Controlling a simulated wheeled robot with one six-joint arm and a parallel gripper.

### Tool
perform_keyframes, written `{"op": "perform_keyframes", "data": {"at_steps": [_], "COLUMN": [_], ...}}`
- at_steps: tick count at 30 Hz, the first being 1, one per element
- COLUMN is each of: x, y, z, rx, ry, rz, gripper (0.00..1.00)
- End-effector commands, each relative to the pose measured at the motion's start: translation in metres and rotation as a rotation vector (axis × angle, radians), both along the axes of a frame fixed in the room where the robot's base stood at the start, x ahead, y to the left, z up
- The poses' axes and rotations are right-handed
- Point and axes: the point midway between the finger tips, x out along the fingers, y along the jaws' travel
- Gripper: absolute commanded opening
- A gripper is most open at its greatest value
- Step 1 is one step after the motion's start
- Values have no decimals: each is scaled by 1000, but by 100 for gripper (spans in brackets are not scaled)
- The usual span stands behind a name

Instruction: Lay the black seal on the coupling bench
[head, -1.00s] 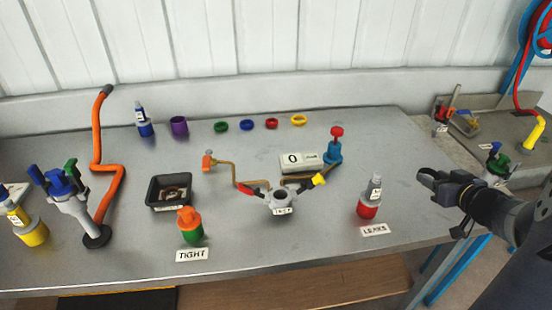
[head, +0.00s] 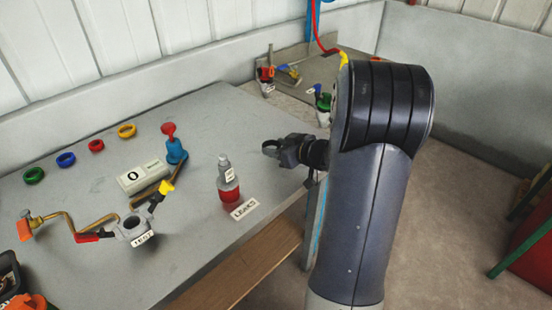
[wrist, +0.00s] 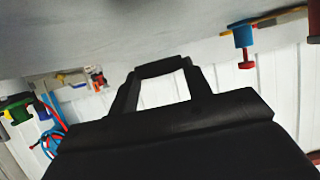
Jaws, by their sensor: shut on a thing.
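My gripper (head: 272,148) is above the right end of the large grey bench (head: 215,115), jaws toward the left. Its fingers are closed on a small dark piece, which fits the black seal (wrist: 160,67); it spans the fingertips in the wrist view. Its full outline is hard to tell, black against black fingers. A second grey bench (head: 318,72) stands at the back. It bears a coupling with a green and blue part (head: 322,100). The pictures do not show which bench is the coupling bench.
A red and grey bottle (head: 228,182) stands left of my gripper behind a LEAKS label (head: 244,208). A grey TEST fitting (head: 130,228), a gauge box (head: 141,176) and several coloured rings (head: 66,160) are further left. A gap separates the benches.

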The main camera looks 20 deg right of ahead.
Motion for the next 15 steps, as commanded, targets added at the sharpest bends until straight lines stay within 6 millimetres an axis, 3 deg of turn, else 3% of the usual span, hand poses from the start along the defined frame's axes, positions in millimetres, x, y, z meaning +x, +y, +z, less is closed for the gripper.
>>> {"op": "perform_keyframes", "data": {"at_steps": [6,15], "x": [0,0], "y": [0,0], "z": [-32,-34], "rx": [2,-1], "ry": [3,1], "rz": [-1,-1], "gripper": [25,25]}}
